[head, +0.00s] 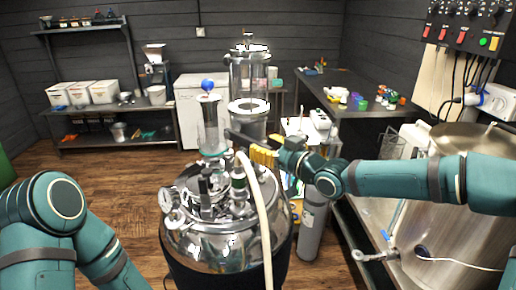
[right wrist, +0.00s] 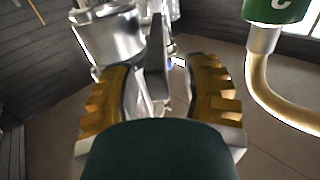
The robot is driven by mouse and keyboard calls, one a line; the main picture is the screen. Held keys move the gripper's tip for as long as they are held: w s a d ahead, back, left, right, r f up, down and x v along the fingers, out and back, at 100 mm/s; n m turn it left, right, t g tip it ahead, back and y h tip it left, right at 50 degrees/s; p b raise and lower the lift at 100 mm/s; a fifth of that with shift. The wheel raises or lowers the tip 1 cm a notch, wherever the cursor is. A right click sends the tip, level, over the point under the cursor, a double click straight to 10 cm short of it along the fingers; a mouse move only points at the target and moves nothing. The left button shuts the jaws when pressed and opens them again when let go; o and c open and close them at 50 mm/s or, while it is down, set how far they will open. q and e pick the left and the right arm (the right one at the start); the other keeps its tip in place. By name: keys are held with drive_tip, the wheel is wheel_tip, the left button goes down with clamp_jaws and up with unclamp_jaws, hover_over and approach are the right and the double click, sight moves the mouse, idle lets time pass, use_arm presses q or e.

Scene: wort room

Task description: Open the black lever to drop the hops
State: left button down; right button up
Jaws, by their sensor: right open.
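The black lever (right wrist: 156,62) is a dark flat bar between the two yellow-padded fingers of my right gripper (right wrist: 160,78) in the right wrist view, with gaps on both sides. In the head view the lever (head: 238,137) juts right from beside the clear hop tube (head: 210,130), and my right gripper (head: 262,153) is open at its right end.
A pale hose (head: 258,195) and green-handled fitting (head: 239,172) rise from the lid close to my right gripper. A gas cylinder (head: 312,225) stands right of the kettle. A steel pot and counter stand at right. Wood floor is free at left.

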drive_tip(key=shift+x, duration=1.2)
drive_tip(key=shift+s, duration=0.1)
clamp_jaws()
drive_tip(key=shift+r, duration=0.1)
